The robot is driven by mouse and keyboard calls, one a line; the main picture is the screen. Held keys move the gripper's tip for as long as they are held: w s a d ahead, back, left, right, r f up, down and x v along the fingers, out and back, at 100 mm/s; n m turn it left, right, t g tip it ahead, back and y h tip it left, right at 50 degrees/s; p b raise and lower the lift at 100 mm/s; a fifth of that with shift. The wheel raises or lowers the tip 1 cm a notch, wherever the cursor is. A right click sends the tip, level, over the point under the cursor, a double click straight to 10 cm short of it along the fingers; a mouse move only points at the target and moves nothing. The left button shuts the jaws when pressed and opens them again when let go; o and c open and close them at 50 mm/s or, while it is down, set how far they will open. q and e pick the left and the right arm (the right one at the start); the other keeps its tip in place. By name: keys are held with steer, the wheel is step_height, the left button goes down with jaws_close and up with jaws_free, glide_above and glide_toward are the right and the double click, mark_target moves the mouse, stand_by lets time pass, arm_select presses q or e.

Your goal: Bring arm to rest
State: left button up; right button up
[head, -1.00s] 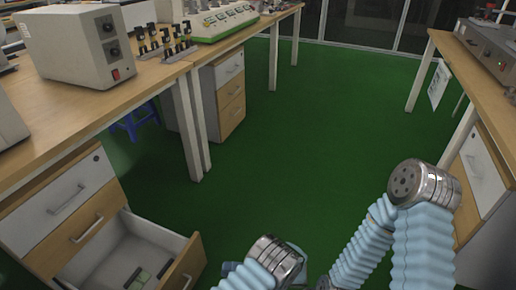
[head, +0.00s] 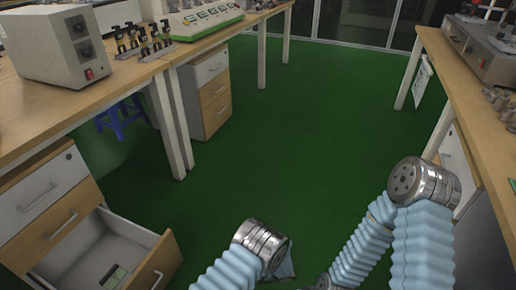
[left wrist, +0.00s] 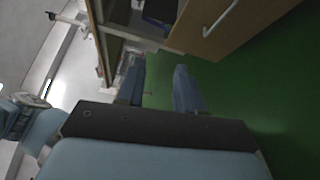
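My left gripper (left wrist: 160,72) shows in the left wrist view. Its two blue-grey fingers stand apart with nothing between them, and green floor shows through part of the gap. My left arm (head: 258,245), with light blue sleeve and a metal joint, enters the head view at the bottom centre. My right arm (head: 423,215) is folded at the lower right, its metal joint uppermost. My right gripper is not in view.
An open drawer (head: 155,262) sticks out from the left wooden cabinet. In the left wrist view, a wooden front with a handle (left wrist: 220,17) is beyond the fingers. A workbench (head: 478,125) stands at right. The green floor (head: 290,130) between the benches is clear.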

arm_select(q)
steer(key=s+a+f+n+g+h, duration=0.4)
steer(key=s+f+n+g+h, duration=0.1)
steer(key=s+f+n+h, duration=0.15)
steer(key=s+d+f+n+t+h, duration=0.1)
steer(key=s+d+n+t+h, duration=0.35)
steer(key=n+h, duration=1.3)
steer(key=a+r+n+t+y, duration=0.3)
steer(key=n, duration=1)
steer(key=w+d+f+m+b, duration=0.2)
steer(key=w+f+b, duration=0.1)
steer(key=f+b, duration=1.85)
step_height(320, 180, up, 18)
steer(key=d+p, duration=0.1)
steer(key=p, duration=1.4)
steer(key=shift+s+t+h+p, duration=0.25)
steer(key=shift+t+h+p, duration=0.05)
steer(key=shift+t, duration=0.05)
